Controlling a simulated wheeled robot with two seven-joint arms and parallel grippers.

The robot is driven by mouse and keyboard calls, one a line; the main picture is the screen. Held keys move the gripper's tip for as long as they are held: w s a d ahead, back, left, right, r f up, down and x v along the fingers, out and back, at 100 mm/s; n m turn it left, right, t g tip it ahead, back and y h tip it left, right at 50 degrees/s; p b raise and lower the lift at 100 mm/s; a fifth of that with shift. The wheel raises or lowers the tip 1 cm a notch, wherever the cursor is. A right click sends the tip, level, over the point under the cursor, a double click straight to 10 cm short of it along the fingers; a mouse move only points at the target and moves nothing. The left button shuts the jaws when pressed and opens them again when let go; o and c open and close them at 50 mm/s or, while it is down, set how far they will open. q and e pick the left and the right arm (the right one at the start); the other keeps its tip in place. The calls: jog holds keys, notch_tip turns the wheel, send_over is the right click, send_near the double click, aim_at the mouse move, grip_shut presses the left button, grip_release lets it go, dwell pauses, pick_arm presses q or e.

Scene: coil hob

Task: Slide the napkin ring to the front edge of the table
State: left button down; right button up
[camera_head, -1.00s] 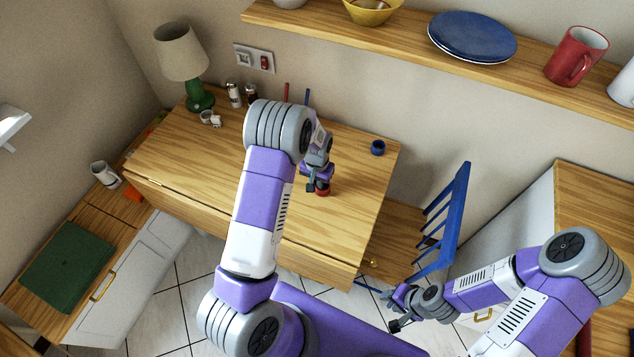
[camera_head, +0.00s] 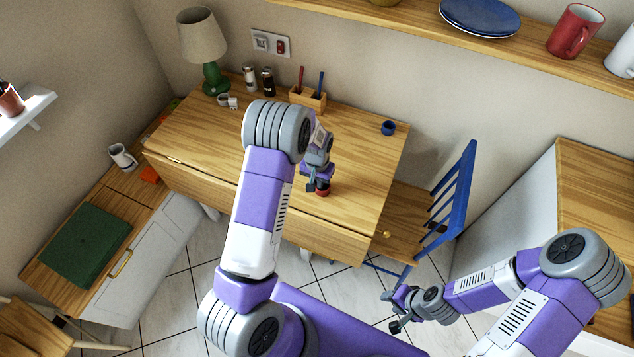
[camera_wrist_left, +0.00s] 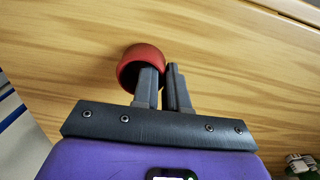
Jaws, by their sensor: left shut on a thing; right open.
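A red ring (camera_head: 323,191) stands on the wooden table (camera_head: 225,145), near its front edge. In the left wrist view the red ring (camera_wrist_left: 138,62) is at the tips of my left gripper (camera_wrist_left: 162,75). One finger reaches into or over the ring and the other is beside its right side. My left gripper (camera_head: 318,183) is shut on the ring, partly hiding it. A blue ring (camera_head: 388,128) stands apart at the table's back right. My right gripper (camera_head: 393,312) is open and empty, low over the floor at the right.
A lamp (camera_head: 204,45), shakers (camera_head: 250,79) and a wooden holder (camera_head: 307,97) stand along the table's back. A blue chair (camera_head: 445,205) is at the table's right end. The table's middle left is clear.

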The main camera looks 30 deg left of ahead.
pick_arm(q)
jog(key=shift+w, duration=0.1)
jog(key=c, duration=1.1)
grip_release()
notch_tip(320, 180, up, 8)
jog(key=shift+f+p, duration=0.2)
jog(key=shift+p, duration=0.5)
